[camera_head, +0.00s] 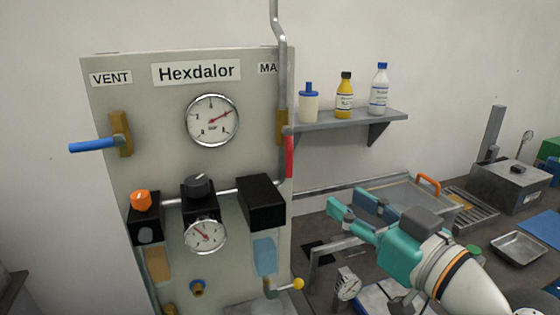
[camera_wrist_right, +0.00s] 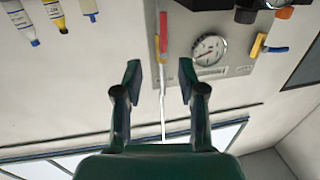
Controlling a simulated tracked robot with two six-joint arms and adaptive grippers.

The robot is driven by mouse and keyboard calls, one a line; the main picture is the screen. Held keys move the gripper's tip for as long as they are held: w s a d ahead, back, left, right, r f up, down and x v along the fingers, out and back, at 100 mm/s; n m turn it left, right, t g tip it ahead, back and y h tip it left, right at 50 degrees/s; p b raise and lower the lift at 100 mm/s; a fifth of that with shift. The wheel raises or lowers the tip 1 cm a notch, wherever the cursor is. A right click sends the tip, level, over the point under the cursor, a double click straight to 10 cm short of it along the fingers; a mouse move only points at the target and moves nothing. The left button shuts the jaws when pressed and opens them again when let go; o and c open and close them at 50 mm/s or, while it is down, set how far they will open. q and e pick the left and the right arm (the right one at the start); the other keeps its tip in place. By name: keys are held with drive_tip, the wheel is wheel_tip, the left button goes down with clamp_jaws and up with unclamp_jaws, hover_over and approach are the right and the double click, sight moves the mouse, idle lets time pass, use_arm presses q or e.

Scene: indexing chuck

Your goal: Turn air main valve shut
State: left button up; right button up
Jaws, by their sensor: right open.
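The air main valve sits at the right edge of the grey Hexdalor panel (camera_head: 150,75), below a partly hidden label starting "MA". Its red handle (camera_head: 289,157) hangs down along the vertical pipe from a brass body (camera_head: 281,127). The red handle (camera_wrist_right: 163,32) also shows in the right wrist view, above the gap between the fingers. My right gripper (camera_head: 352,207) is open and empty, to the right of and below the handle, apart from it. In the wrist view its two fingers (camera_wrist_right: 160,78) are spread. My left gripper is not in view.
The vent valve's blue handle (camera_head: 93,146) sticks out left. A round gauge (camera_head: 212,120) is on the panel. A wall shelf (camera_head: 355,127) with several bottles juts out right of the pipe. A bench (camera_head: 470,235) with trays lies below. A black box (camera_head: 262,201) protrudes below the handle.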

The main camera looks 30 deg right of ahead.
sight(291, 166)
drive_tip(key=w+b, duration=0.3)
drive_tip(key=w, duration=1.2)
drive_tip(key=shift+d+b, duration=0.15)
drive_tip(key=shift+b, duration=0.15)
drive_tip(key=shift+w, duration=0.65)
clamp_jaws()
